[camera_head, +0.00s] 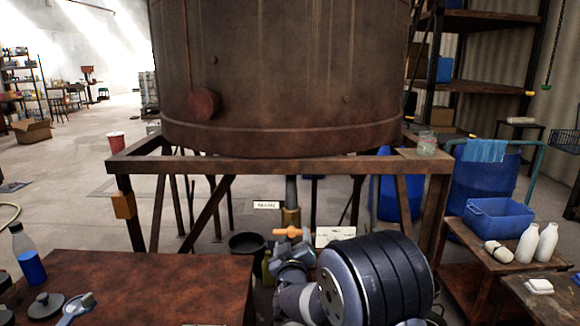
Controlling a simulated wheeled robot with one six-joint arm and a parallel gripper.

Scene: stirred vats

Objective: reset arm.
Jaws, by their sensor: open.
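My arm rises at the bottom centre, with a large dark ribbed link at right and grey wrist joints at left. My gripper (289,247) is at the far end of the wrist, small and partly hidden by my own arm. It is open, and I see nothing held in it. It is just below an orange handle (286,232) under the vat, beside the brass fitting (291,216) of the outlet pipe. I cannot tell whether they touch. The large rusty vat (280,80) stands on a brown steel frame (275,166).
A rusty table (150,285) at front left holds a blue-filled bottle (28,255), dark lids and a clamp-like tool. A black bucket (246,244) stands under the frame. At right, a low table holds a blue bin (498,218) and white bottles (527,243). Open floor lies at left.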

